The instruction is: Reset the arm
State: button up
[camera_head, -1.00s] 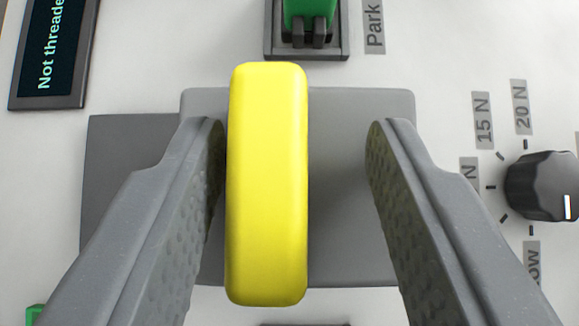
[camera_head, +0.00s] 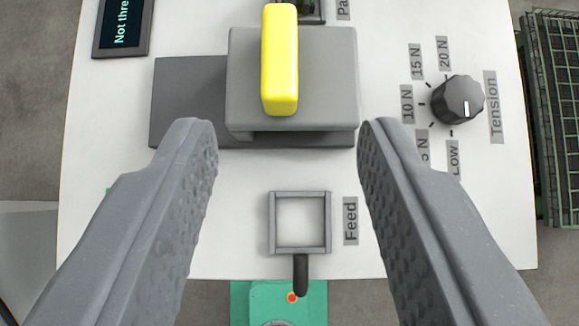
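My gripper (camera_head: 288,140) is open, with its two grey fingers wide apart and nothing between them. It is above a white panel (camera_head: 110,130). A yellow bar (camera_head: 280,65) stands on a grey block (camera_head: 330,80) ahead of the fingertips, apart from them. The block sits on a darker grey plate (camera_head: 185,100).
A black tension knob (camera_head: 457,99) is at the right, with force labels around it. A square frame marked Feed (camera_head: 328,222), with a dark handle (camera_head: 300,275), lies near the panel's lower edge. A display (camera_head: 123,25) is at top left. A dark green mesh crate (camera_head: 550,110) stands at right.

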jog(key=v, duration=0.3)
jog(key=shift+r, duration=0.1)
jog(key=shift+s, duration=0.1)
jog(key=s+a+r+t+b, duration=0.2)
jog(key=s+r+t+b, duration=0.1)
jog(key=s+r+b, duration=0.2)
jog(key=s+a+r+t+b, duration=0.2)
jog(key=s+r+b, duration=0.3)
jog(key=s, duration=0.4)
jog(key=shift+s+a+r+t, duration=0.25)
jog(key=shift+a+r+t, duration=0.05)
jog(key=shift+r+t, duration=0.4)
